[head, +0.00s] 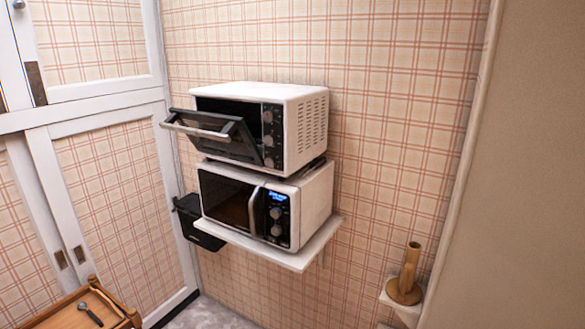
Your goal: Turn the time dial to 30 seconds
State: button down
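A white microwave (315,203) sits on a wall shelf with its door shut. Its dark control panel has a lit blue display (278,197), too small to read. Below the display are two round dials, an upper dial (276,213) and a lower dial (276,230). A white toaster oven (308,122) is stacked above the microwave, with several knobs (268,140) down its right side. I cannot tell which knob is the time dial or read any setting. My gripper is not in view.
The toaster oven's door (213,130) hangs partly open, sticking out to the left. The white shelf (300,260) juts from the plaid wall. A black bin (190,217) is left of it. A wooden tray (75,310) and a brown holder (405,285) stand lower down.

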aim_at(276, 230)
jog(key=i+z, duration=0.1)
jog(key=i, duration=0.35)
jog(key=i+j, duration=0.15)
jog(key=i, duration=0.25)
jog(key=z, duration=0.05)
